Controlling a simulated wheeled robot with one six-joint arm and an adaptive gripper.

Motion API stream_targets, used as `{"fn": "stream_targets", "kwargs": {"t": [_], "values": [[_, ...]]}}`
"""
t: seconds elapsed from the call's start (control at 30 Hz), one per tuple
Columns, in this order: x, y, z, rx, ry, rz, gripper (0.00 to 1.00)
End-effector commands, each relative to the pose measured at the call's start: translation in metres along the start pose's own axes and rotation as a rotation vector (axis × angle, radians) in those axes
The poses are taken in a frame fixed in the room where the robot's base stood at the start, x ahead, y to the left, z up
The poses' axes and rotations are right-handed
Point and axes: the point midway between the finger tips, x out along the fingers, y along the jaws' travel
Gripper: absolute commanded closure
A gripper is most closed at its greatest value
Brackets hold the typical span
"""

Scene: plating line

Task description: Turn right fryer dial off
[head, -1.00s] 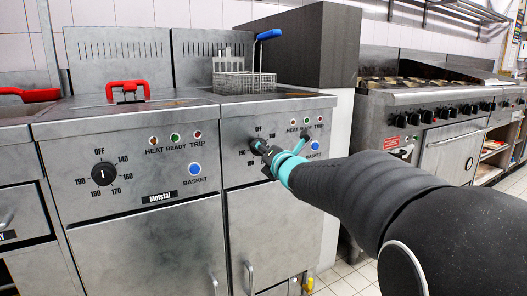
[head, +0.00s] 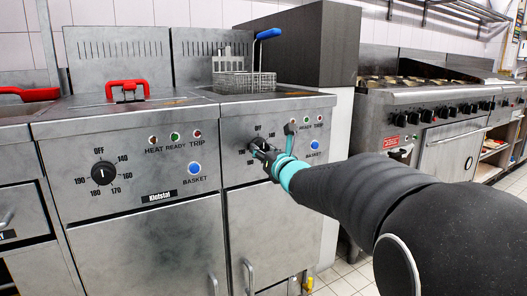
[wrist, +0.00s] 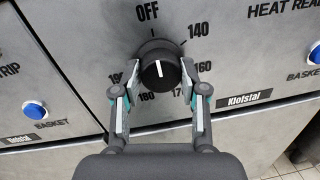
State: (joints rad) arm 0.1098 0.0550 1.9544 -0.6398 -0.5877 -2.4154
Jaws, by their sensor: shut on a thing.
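The right fryer's dial (wrist: 160,70) is a round black knob with a white line. In the wrist view its line points up, roughly at the OFF mark (wrist: 148,12). My gripper (wrist: 157,88) has one finger on each side of the dial's lower part and is shut on it. In the head view my gripper (head: 262,150) reaches the right fryer's panel (head: 240,175) from the right and hides most of the dial.
The left fryer's dial (head: 104,173) is to the left, with a blue basket button (head: 195,168) beside it. The right fryer's blue button (head: 314,144) is close to my wrist. A wire basket (head: 243,82) with a blue handle stands above. A range (head: 440,110) stands at right.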

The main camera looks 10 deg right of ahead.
Motion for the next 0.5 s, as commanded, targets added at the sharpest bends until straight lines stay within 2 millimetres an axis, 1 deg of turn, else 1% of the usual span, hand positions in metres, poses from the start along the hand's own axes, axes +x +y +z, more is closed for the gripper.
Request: {"fn": "stream_targets", "kwargs": {"t": [0.03,0.47,0.5], "values": [[0.0007,0.0001,0.0028,-0.006,-0.005,0.001,0.92],[0.0007,0.0001,0.0029,-0.014,-0.006,0.002,0.92],[0.0006,0.0001,0.0029,-0.014,-0.006,0.002,0.47]]}}
